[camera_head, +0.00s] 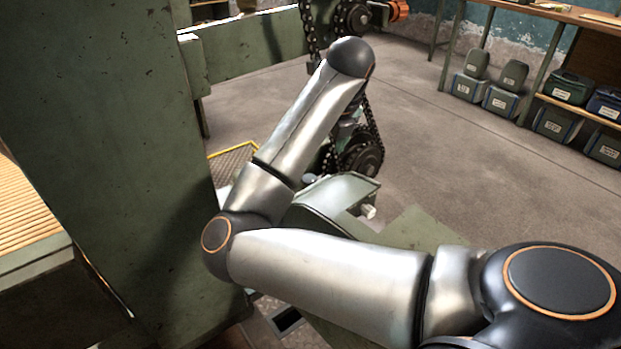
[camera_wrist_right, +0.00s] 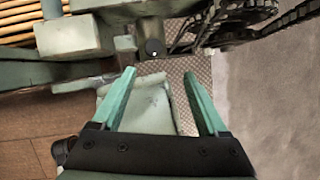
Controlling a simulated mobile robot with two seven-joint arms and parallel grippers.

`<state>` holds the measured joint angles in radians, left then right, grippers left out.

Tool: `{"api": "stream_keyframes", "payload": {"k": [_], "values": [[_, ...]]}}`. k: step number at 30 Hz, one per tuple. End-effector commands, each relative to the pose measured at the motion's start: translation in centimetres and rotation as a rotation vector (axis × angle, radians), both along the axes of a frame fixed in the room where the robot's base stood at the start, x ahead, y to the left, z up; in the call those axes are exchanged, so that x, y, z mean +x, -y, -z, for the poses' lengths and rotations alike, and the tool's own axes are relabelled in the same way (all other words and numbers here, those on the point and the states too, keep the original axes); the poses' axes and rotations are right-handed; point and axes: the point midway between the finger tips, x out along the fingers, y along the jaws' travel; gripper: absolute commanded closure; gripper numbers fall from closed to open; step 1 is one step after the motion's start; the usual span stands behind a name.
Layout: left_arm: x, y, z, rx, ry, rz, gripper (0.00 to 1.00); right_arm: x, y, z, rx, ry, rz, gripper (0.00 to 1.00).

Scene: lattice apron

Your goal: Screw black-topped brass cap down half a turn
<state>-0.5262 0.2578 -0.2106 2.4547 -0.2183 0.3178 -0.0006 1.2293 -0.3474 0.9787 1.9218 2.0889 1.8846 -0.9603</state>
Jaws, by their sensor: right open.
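In the head view my right arm covers much of the middle, and I cannot make out the cap for sure. My left gripper is not in view.
Chains and a dark sprocket (camera_head: 360,158) stand close to my right wrist. A large green machine panel (camera_head: 115,130) fills the left. A metal tread plate (camera_wrist_right: 190,88) lies under the finger area. Open concrete floor (camera_head: 465,145) reaches to a shelf (camera_head: 578,106) with several cases.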

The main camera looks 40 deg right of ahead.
Motion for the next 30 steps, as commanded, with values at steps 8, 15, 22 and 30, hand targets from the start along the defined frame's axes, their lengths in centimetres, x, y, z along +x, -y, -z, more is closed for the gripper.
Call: {"api": "stream_keyframes", "payload": {"k": [8, 15, 22, 30], "values": [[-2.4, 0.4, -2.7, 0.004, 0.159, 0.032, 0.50, 1.3, -0.6, 2.6, 0.030, 0.015, -0.028, 0.23], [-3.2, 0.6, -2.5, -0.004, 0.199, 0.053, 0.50, 3.1, 0.1, 7.4, 0.028, 0.014, -0.025, 0.23], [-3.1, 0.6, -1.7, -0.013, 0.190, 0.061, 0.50, 4.5, 0.6, 10.5, 0.026, 0.015, -0.024, 0.23], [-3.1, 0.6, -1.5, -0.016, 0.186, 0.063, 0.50, 4.9, 0.7, 11.5, 0.025, 0.016, -0.022, 0.23]]}}
